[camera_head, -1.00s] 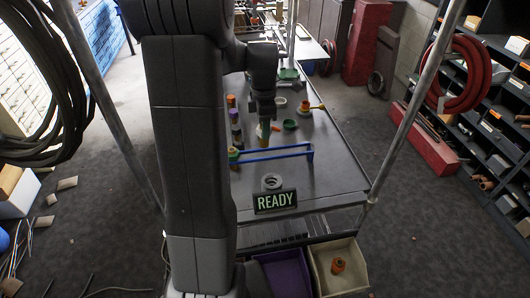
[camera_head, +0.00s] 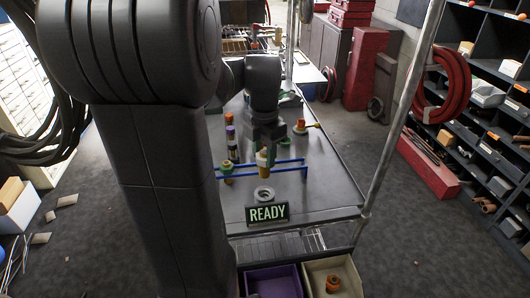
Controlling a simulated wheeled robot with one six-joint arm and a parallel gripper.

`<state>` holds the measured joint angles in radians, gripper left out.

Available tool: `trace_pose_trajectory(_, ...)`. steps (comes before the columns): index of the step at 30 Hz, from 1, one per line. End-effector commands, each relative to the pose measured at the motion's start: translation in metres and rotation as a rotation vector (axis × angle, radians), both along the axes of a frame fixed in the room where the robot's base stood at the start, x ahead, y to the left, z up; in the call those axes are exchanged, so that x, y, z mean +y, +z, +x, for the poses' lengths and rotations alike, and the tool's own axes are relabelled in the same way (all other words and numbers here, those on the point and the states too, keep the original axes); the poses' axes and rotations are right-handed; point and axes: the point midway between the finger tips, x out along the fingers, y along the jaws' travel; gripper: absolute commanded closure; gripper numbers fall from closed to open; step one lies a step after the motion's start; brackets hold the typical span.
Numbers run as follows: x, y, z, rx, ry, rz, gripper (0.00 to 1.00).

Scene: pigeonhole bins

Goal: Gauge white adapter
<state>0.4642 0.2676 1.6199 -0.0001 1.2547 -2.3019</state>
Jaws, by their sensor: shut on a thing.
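My gripper (camera_head: 265,143) points down over the dark bench and is shut on the white adapter (camera_head: 263,158), a small piece with a white upper part and a tan lower part. It looks upright and hangs behind the gauge (camera_head: 264,194), a grey ring on the near part of the bench top. A sign reading READY (camera_head: 268,214) stands just in front of the ring. The adapter overlaps the blue rails in the picture; I cannot tell its exact height. The fingertips are small and partly hidden by the wrist.
Blue rails (camera_head: 288,169) cross the bench behind the gauge. A green-and-tan fitting (camera_head: 227,171), a purple-topped one (camera_head: 231,140) and an orange one (camera_head: 299,127) stand nearby. A purple bin (camera_head: 272,281) and a cream bin (camera_head: 347,270) holding an orange fitting (camera_head: 332,284) sit at the front.

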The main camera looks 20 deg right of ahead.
Motion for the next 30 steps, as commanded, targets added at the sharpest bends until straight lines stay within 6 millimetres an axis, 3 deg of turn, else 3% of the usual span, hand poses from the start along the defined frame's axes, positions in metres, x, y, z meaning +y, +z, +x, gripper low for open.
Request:
trace_pose_trajectory(7, 0.000, 0.002, 0.000, 0.000, -0.002, 0.000, 0.91)
trace_pose_trajectory(22, 0.000, -0.049, 0.000, 0.001, -0.003, 0.001, 0.91)
trace_pose_trajectory(30, 0.000, -0.059, 0.000, -0.001, -0.003, -0.001, 0.91)
